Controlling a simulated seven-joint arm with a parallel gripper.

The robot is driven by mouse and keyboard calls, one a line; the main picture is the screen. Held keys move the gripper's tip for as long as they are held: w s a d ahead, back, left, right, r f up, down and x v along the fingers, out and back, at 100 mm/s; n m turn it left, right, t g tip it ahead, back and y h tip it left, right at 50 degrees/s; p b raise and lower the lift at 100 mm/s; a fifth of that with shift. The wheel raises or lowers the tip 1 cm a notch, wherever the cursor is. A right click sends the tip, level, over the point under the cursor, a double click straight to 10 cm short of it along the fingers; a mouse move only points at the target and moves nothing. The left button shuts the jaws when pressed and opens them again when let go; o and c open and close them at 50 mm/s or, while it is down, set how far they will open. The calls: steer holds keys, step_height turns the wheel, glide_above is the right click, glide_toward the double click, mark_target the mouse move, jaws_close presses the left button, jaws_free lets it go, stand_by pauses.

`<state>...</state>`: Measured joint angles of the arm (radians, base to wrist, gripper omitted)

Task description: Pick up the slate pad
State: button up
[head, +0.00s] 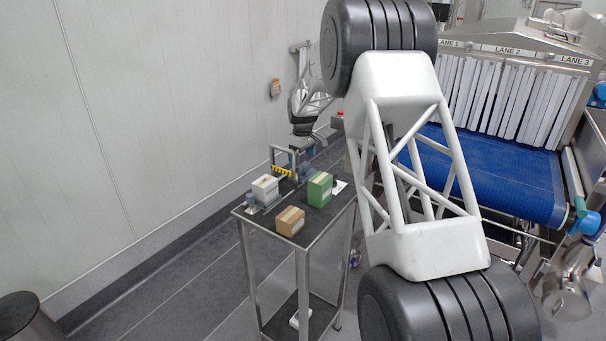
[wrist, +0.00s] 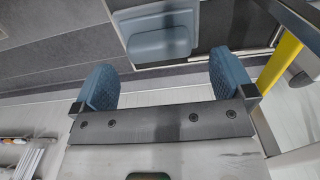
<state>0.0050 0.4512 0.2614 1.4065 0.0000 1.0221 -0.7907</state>
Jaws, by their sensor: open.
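The slate pad (wrist: 160,42) is a blue-grey block with rounded edges in the upper middle of the wrist view. It lies on a grey surface, beyond my gripper (wrist: 164,72). My gripper is open, with its two blue textured fingers spread wide, and nothing is between them. The pad sits between the finger lines but looks apart from both fingers. In the head view my gripper is small, over the far end of the cart, and the pad cannot be told apart clearly there.
The cart (head: 303,240) carries a white box (head: 265,188), a brown box (head: 290,221) and a green box (head: 320,189). A frame with a yellow-black striped bar (head: 282,171) stands at its far side. A blue conveyor (head: 500,175) lies right; a wall stands left.

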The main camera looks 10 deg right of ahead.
mark_target(302, 164)
steer(key=shift+f, duration=2.55)
steer(key=shift+c, duration=0.3)
steer(key=c, duration=0.6)
steer(key=shift+r, duration=0.1)
steer(key=shift+r, duration=4.9)
